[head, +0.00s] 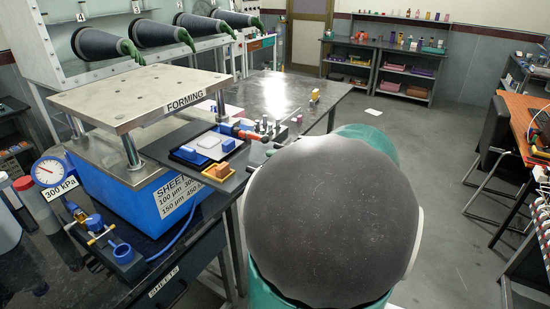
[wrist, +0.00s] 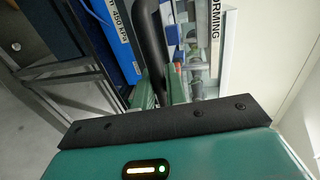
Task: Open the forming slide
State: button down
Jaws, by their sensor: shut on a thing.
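The forming press (head: 140,97) has a steel top plate labelled FORMING on posts over a blue base (head: 140,195). The forming slide (head: 180,171), a dark flat plate, sticks out from under the top plate toward the right in the head view. It bears a black tray with a pale sheet, blue pieces and an orange block (head: 218,171). In the wrist view a black curved handle (wrist: 152,40) runs down between the green fingers of my gripper (wrist: 160,92), which is shut on it. My arm hides the gripper in the head view.
A pressure gauge (head: 48,171) marked 300 kPa stands left of the press. A dark bench (head: 280,92) with small items lies behind the slide. Glovebox gloves (head: 100,45) hang at the back. An orange-topped table (head: 525,110) is at right, with open floor before it.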

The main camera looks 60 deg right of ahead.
jog(key=c, duration=1.5)
grip_release()
jog(key=v, duration=1.3)
jog(key=shift+s+a, duration=0.1)
jog(key=shift+s, duration=0.3)
